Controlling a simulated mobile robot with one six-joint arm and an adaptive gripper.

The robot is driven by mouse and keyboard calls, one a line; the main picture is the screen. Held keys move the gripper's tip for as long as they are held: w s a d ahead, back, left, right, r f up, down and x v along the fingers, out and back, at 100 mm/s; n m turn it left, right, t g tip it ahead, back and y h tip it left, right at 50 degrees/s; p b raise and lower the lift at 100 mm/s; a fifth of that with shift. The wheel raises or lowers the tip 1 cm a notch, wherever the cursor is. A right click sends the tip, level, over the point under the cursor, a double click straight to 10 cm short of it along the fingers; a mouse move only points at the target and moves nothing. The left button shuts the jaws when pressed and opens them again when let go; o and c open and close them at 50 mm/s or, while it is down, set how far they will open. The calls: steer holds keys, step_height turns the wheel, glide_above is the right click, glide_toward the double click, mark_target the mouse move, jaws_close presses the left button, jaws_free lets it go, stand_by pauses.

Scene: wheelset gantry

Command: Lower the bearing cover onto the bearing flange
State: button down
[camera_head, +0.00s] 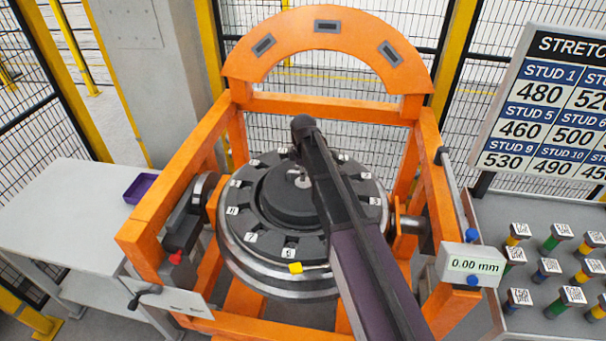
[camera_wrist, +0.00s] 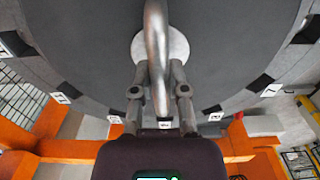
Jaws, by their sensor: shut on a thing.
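The bearing cover (camera_head: 272,198) is a dark grey stepped disc at the centre of the gantry; its flat face (camera_wrist: 85,50) fills much of the wrist view. A bright metal handle (camera_wrist: 157,35) stands on a pale round hub at its middle. My gripper (camera_wrist: 160,84) is shut on this handle; in the head view my arm covers most of it. The bearing flange (camera_head: 270,246) shows as a dark ring with numbered tags around the cover. I cannot tell whether the cover touches the flange or hangs slightly above it. My arm hides the right part of both.
An orange gantry frame (camera_head: 185,197) surrounds the wheelset, with an arch behind. A display reading 0.00 mm (camera_head: 472,265) is at its front right. A white table (camera_head: 60,215) with a purple tray (camera_head: 140,188) is left; a grey bench (camera_head: 490,230) with several coloured studs is right.

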steer(key=shift+f, duration=0.1)
steer(key=c, duration=0.6)
jaws_free()
